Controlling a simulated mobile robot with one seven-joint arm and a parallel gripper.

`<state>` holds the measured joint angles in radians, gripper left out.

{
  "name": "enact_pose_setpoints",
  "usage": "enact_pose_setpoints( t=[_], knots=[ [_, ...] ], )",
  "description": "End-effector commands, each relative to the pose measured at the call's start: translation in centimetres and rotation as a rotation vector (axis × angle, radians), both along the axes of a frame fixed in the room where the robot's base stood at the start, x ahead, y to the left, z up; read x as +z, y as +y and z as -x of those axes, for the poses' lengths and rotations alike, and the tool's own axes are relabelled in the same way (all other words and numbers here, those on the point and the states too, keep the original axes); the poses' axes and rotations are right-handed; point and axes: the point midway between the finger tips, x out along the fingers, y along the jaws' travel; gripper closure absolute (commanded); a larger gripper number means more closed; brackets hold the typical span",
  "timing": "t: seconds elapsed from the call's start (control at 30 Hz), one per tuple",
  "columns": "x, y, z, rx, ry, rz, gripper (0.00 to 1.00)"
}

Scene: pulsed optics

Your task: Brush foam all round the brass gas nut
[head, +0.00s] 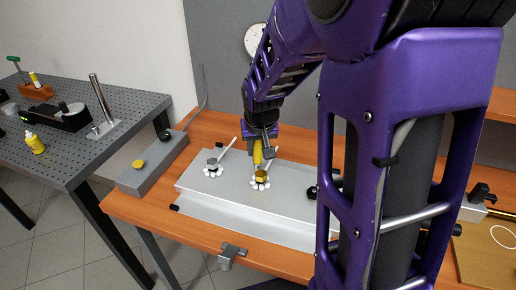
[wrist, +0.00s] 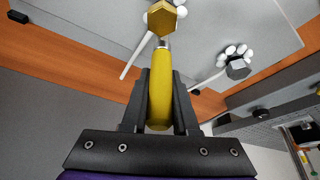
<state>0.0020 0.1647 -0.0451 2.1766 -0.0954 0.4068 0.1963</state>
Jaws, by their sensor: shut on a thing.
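The brass nut (head: 261,175), a gold hexagon, sits on the pale grey panel with white foam blobs around its base; it also shows at the top of the wrist view (wrist: 163,17). There, white shows on both sides of it, and its far side is cut off. My gripper (head: 260,151) is shut on the yellow handle of a brush (wrist: 160,85). The brush's metal neck ends right at the nut's near side; its bristles are hidden, so contact cannot be told. A grey nut (head: 212,162), also ringed with white blobs, stands left of the brass one.
Thin white tubes run back from both nuts. The pale panel (head: 220,192) lies on an orange-brown bench (head: 130,206). A grey box with a yellow knob (head: 138,163) is at left, beside a perforated table (head: 130,105). A clamp (head: 230,253) grips the front edge.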

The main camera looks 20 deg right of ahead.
Motion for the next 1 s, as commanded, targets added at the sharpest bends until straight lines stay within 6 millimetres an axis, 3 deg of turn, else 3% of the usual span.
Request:
enact_pose_setpoints(
  t=[0.47, 0.83, 1.0],
  knots=[
    [-0.1, 3.2, 1.8, 0.002, 0.0, 0.0, 1.0],
    [0.2, 3.4, 1.9, 0.0, 0.0, 0.0, 1.0],
    [1.8, 3.4, 1.9, -0.001, -0.001, 0.0, 1.0]
  ],
)
